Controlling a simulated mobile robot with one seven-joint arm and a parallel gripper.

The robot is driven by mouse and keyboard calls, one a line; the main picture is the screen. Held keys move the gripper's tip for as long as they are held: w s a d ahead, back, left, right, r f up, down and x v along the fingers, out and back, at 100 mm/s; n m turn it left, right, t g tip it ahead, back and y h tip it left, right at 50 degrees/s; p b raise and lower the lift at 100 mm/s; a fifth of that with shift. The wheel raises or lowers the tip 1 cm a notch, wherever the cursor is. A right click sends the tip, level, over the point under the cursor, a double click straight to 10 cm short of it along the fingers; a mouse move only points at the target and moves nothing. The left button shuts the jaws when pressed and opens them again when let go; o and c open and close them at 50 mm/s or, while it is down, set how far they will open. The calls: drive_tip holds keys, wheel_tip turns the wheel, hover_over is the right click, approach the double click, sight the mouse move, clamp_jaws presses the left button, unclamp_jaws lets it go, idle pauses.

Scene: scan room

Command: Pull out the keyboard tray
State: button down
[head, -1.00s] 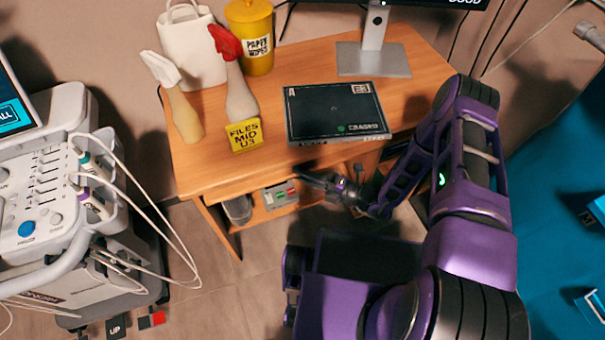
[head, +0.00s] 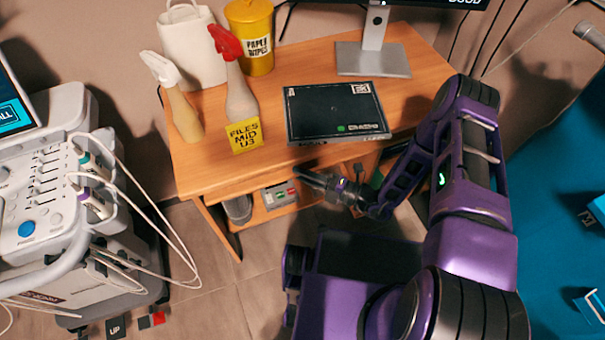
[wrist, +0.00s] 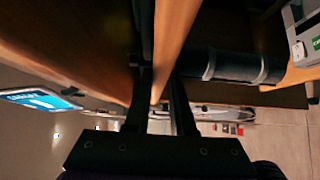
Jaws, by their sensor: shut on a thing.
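The keyboard tray (wrist: 173,45) shows in the wrist view as a wooden board seen edge-on, running up between my fingers. My gripper (wrist: 160,70) is shut on the board's edge, one dark finger on each side. In the head view my gripper (head: 312,178) is just below the front edge of the wooden desk (head: 290,60). The tray is hard to make out there, since the desk top hides most of it.
On the desk are a black flat case (head: 335,110), two spray bottles, a yellow sign (head: 244,136), a wipes tub (head: 250,40) and a monitor stand (head: 372,58). An ultrasound cart (head: 60,200) stands left. A low shelf holds a grey box (head: 279,195).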

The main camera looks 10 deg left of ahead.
drive_tip(key=s+d, duration=0.6)
drive_tip(key=s, duration=0.4)
drive_tip(key=s+d, duration=0.7)
drive_tip(key=s, duration=0.4)
drive_tip(key=shift+b, duration=0.45)
drive_tip(key=c, duration=0.8)
unclamp_jaws()
drive_tip(key=shift+o, duration=0.2)
drive_tip(key=shift+d, duration=0.1)
drive_tip(key=b+v, duration=0.1)
drive_tip(key=v, duration=1.6)
drive_tip(key=shift+s, duration=0.15)
drive_tip(key=shift+r, duration=0.1)
